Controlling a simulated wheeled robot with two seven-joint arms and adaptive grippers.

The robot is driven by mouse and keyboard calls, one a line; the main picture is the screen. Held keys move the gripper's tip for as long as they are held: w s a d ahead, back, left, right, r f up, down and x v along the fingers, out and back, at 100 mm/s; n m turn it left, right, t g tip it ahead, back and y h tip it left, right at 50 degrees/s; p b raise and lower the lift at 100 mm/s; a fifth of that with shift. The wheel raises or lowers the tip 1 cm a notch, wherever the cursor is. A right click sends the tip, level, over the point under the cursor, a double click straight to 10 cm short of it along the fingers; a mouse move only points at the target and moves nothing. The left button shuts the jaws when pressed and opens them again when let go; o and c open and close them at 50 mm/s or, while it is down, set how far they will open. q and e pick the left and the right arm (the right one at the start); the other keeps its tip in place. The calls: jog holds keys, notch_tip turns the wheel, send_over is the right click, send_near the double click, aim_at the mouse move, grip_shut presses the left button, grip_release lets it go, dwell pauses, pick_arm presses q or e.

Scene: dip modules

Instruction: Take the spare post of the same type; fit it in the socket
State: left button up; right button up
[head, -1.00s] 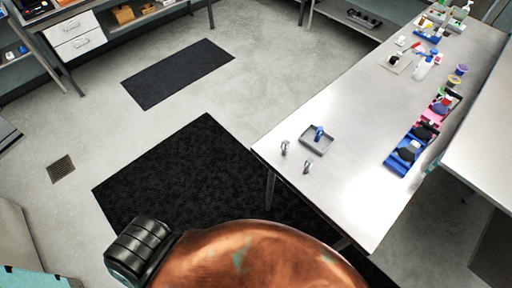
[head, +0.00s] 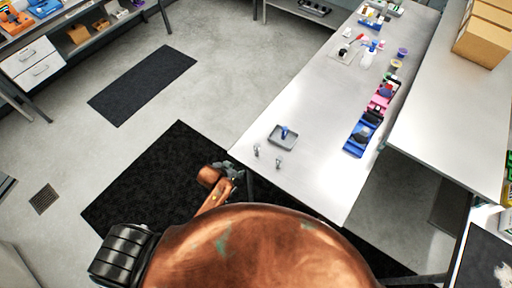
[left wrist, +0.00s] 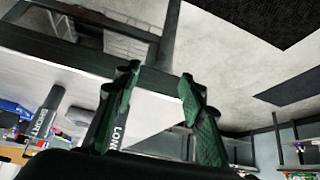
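Two small grey posts stand near the table's near-left corner in the head view, a left one (head: 256,150) and a right one (head: 279,162). In the left wrist view one post reads SHORT (left wrist: 42,120) and another reads LONG (left wrist: 115,137). My left gripper (head: 232,170) is just off the table corner, left of the posts. Its green fingers (left wrist: 159,100) are apart and empty; the LONG post shows beyond them, partly hidden by the left finger. A grey tray (head: 275,142) holds a small blue piece (head: 284,131). I cannot make out the socket. My right gripper is not in view.
Blue (head: 354,148) and pink (head: 377,103) holders with dark items line the table's right side. A white bottle (head: 367,60) and small cups are farther back. The middle of the metal table (head: 310,105) is clear. Cardboard boxes (head: 480,42) sit on the right-hand table.

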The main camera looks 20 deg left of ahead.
aim_at(258, 146)
pick_arm(q)
jog(key=shift+m+t+h, duration=0.7)
jog(key=shift+m+h, duration=0.1)
jog(key=w+d+r, duration=0.2)
jog(key=w, duration=0.1)
jog(key=w+d+r, duration=0.2)
jog(key=w+r, duration=0.1)
jog(key=w+d+r+p, duration=0.1)
jog(key=w+d+r, duration=0.1)
jog(key=w+r, duration=0.1)
jog(key=shift+w+d, duration=0.15)
jog(key=shift+d, duration=0.15)
jog(key=shift+w+d+f, duration=0.3)
jog(key=shift+w+d, duration=0.15)
jog(key=shift+w, duration=0.35)
jog(key=x, duration=0.1)
jog(key=p+x, duration=0.1)
jog(key=x, duration=0.3)
jog(key=shift+w+a+f, duration=0.1)
jog(key=shift+a+f, duration=0.1)
jog(key=shift+a, duration=0.15)
jog(key=shift+w+d+f+p, duration=0.1)
jog(key=shift+w+f+p, duration=0.15)
jog(key=shift+f+p, duration=0.1)
jog(key=shift+c, duration=0.5)
grip_shut()
